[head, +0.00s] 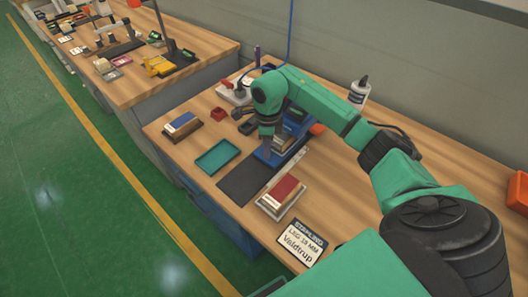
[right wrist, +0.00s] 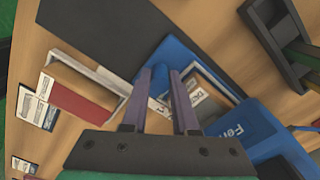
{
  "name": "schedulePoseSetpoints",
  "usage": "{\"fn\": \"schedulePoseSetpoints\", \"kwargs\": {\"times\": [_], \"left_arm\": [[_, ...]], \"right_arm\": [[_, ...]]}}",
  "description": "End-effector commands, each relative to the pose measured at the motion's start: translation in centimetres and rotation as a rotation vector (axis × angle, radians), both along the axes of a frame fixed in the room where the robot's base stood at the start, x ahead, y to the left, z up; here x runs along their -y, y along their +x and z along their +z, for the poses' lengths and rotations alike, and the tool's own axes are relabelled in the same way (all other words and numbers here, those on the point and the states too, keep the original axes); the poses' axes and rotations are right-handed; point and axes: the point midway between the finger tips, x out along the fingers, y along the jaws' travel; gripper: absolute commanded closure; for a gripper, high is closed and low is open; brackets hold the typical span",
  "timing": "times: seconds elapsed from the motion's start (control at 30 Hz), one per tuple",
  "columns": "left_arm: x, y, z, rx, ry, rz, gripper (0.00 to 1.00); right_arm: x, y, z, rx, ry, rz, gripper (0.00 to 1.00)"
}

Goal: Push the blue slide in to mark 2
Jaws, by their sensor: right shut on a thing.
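The blue slide (head: 266,156) lies at the dark mat's far edge, under my right gripper (head: 267,143). In the right wrist view the blue slide (right wrist: 168,58) shows around the fingertips. My right gripper (right wrist: 162,72) points down with a narrow gap between its fingers, shut on part of the slide; the gripped part is mostly hidden. A blue body with white lettering (right wrist: 240,130) stands beside the slide, partly covered by my arm in the head view. A pale strip with small marks (head: 290,163) runs beside the slide; I cannot read which mark is 2. My left gripper is not in view.
A dark mat (head: 240,184), a teal tray (head: 216,157) and a red-topped block in a pale holder (head: 281,193) lie in front. A label card (head: 301,241) lies at the near edge. A white bottle (head: 359,92) stands at the back. The table's right side has free room.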

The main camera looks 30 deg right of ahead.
Motion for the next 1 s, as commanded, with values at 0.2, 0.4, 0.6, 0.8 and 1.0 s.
{"fn": "schedulePoseSetpoints", "kwargs": {"times": [0.2,0.4,0.6,0.8,1.0], "left_arm": [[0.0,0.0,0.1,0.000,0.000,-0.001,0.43],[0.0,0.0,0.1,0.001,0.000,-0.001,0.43],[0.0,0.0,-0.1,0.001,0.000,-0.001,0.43],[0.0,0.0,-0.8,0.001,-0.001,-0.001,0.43],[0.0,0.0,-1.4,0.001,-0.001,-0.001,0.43]], "right_arm": [[-0.1,0.1,0.2,0.004,0.004,0.002,0.43],[-0.1,0.0,0.1,0.002,0.002,0.002,0.43],[-0.1,0.1,0.7,0.004,0.002,0.002,0.43],[-0.1,0.2,4.4,0.008,0.002,0.002,0.43],[0.0,0.2,10.2,0.010,0.003,0.001,0.43]]}}
